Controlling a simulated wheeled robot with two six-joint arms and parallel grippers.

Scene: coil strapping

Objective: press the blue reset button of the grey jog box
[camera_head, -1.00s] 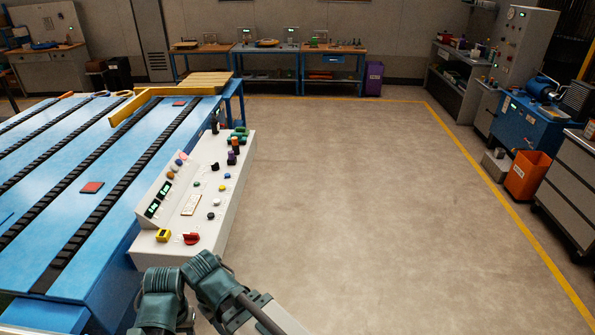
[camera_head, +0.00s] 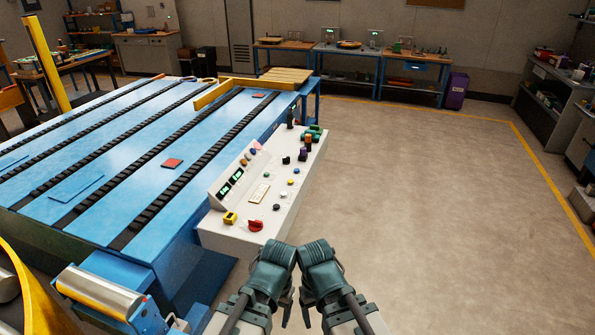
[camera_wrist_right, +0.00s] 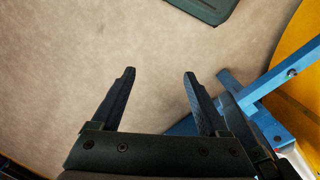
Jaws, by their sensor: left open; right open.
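A pale grey control box (camera_head: 222,232) stands at the right edge of the blue conveyor table. It carries several coloured knobs and buttons, and two green displays on its sloped face. A small bluish button (camera_head: 253,152) shows near the top of that face; its label is too small to read, and I cannot tell whether it is the reset button. My left gripper (camera_head: 287,298) is open in front of the box's near end, apart from it. My right gripper (camera_head: 305,312) is beside it; in the right wrist view it is open and empty (camera_wrist_right: 159,75) over the floor.
The blue conveyor table (camera_head: 130,200) with black chain strips fills the left. A metal roller (camera_head: 100,292) is at the lower left. A red selector (camera_head: 255,226) sits on the box's near end. The floor (camera_head: 420,200) to the right is clear.

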